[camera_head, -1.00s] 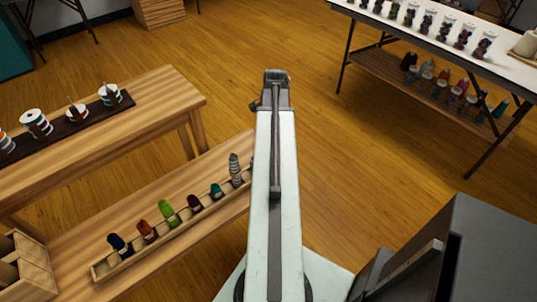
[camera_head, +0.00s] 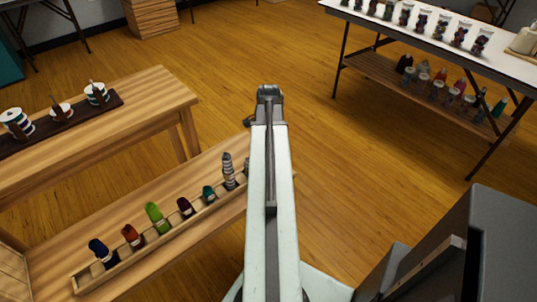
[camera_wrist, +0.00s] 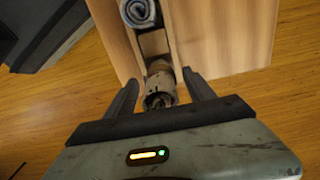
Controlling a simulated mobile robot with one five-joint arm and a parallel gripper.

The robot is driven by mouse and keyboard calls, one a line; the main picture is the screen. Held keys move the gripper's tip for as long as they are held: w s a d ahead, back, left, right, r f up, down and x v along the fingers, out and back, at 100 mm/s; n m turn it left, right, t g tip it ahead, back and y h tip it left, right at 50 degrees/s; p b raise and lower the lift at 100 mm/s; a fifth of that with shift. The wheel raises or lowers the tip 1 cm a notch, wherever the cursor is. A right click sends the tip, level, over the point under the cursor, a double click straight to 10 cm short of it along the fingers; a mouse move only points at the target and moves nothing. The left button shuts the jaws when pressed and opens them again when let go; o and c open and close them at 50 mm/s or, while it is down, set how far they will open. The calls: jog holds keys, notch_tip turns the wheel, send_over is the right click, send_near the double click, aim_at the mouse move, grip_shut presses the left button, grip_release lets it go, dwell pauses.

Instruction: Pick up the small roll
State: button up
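A small grey-brown roll (camera_wrist: 159,95) sits in a narrow wooden tray (camera_wrist: 172,42) in the wrist view. My gripper (camera_wrist: 160,77) is open, with one finger on each side of this roll and gaps visible between them. A larger blue-grey spiral roll (camera_wrist: 139,12) lies further along the same tray. In the head view, a striped grey roll (camera_head: 228,172) stands near the right end of the tray (camera_head: 90,277), and part of another roll (camera_head: 246,167) shows beside my arm, mostly hidden. My gripper is not clearly visible there.
Several coloured rolls, including a green one (camera_head: 156,216), stand along the tray on the low wooden shelf (camera_head: 60,255). A higher wooden bench (camera_head: 125,105) holds spools at left. A white table (camera_head: 400,28) stands at upper right. Open wooden floor (camera_head: 340,150) lies between.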

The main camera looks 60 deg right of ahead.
grip_shut()
notch_tip(320, 180, up, 10)
jog(key=p, duration=1)
jog(key=shift+r, duration=0.2)
jog(key=shift+f, duration=0.1)
jog(key=shift+f, duration=0.1)
